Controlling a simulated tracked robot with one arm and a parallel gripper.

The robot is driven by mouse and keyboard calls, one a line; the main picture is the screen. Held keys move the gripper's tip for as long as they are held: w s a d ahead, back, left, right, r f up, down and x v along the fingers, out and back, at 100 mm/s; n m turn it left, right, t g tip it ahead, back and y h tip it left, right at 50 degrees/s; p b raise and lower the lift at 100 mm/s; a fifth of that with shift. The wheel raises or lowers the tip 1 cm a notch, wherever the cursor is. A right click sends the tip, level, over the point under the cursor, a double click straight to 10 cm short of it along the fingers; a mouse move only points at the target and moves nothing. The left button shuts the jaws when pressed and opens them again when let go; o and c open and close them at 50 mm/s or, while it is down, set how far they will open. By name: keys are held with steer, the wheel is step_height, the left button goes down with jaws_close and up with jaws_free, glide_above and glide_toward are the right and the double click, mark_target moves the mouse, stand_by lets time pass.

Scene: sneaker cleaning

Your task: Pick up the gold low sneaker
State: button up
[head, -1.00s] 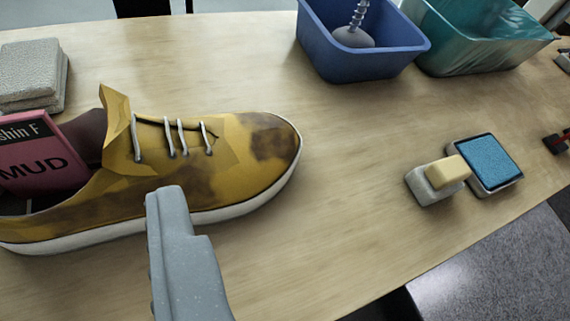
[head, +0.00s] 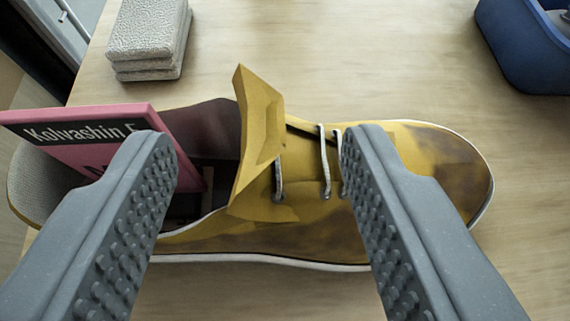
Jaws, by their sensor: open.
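The gold low sneaker (head: 300,225) lies on its sole on the wooden table, toe to the right, with brown dirt stains, white laces and a raised tongue. A pink card (head: 80,137) reading "Kolvashin F" stands in its heel opening. My gripper (head: 255,150) is open, with one studded finger at the left over the heel part and card, and the other at the right over the laces and side. The fingers hide parts of the shoe and card. I cannot tell whether they touch the shoe.
A stack of grey textured pads (head: 147,38) lies behind the heel. A blue tub (head: 530,48) stands at the far right. The table (head: 370,60) behind the shoe is clear, and its edge runs along the left.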

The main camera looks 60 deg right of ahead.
mark_target(256, 138)
steer(key=shift+x, duration=2.3)
steer(key=shift+a, duration=0.1)
jaws_close()
